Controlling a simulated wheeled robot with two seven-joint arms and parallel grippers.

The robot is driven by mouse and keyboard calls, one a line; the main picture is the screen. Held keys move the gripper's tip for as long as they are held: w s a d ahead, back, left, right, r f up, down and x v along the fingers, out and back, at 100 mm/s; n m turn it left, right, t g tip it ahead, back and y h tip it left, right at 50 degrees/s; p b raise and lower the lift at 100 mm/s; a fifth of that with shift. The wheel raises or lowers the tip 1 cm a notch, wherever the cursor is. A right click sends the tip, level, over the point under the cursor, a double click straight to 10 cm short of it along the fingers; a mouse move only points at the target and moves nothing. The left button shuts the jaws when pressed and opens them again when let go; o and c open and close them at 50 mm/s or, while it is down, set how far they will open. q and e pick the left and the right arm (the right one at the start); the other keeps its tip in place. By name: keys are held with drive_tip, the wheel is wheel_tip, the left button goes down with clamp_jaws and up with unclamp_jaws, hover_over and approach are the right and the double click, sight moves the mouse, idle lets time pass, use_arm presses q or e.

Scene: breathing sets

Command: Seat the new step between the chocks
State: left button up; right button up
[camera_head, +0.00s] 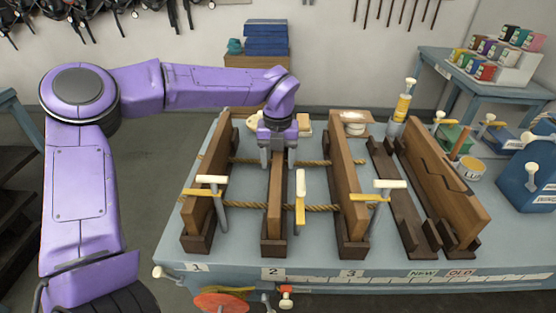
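A brown wooden step (275,205) stands on edge at the place marked 2, its near end between the dark chocks (273,250). I cannot tell whether it is fully down. My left gripper (278,158) points down over its far part, one finger on each side, and appears shut on it. The chock rack at NEW (398,205) is empty. A step with a jagged crack (440,190) stands in the rack at OLD. My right gripper is not in view.
Steps at 1 (205,190) and 3 (348,185) flank place 2. Ropes (318,207) run across between the steps. Yellow-and-white clamps (300,195) stand near the steps. A yellow bottle (403,105) stands behind; a can (470,169) and a blue box (530,175) are at right.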

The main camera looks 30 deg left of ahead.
use_arm(q)
wheel_tip(320, 180, up, 10)
drive_tip(key=shift+r+b, duration=0.1)
drive_tip(key=shift+b, duration=0.25)
